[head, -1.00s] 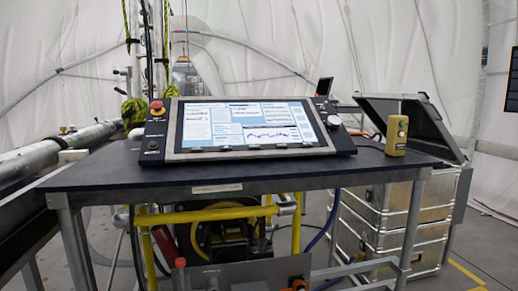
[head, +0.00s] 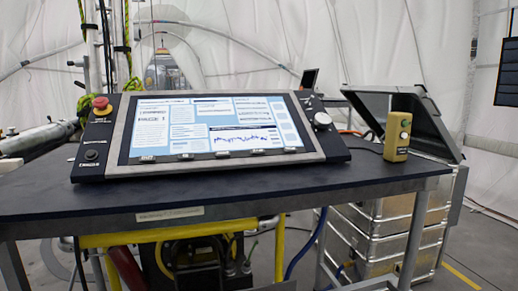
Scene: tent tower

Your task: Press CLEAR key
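A black console with a tilted lit screen (head: 185,125) lies on the dark table. The screen shows white text panels and a blue line graph. A row of several small keys (head: 222,154) runs along the lower bezel. Their labels are too small to read, so I cannot tell which is CLEAR. A red mushroom button (head: 101,103) and a black knob (head: 92,155) sit at the console's left end. A silver-topped dial (head: 322,120) sits at its right end. Neither of my grippers is in view.
The dark table (head: 290,183) has a clear strip in front of the console. A yellow handheld box (head: 396,140) stands upright at its right. An open metal case (head: 375,225) stands beyond the right edge. Yellow tubing (head: 165,233) is below the tabletop.

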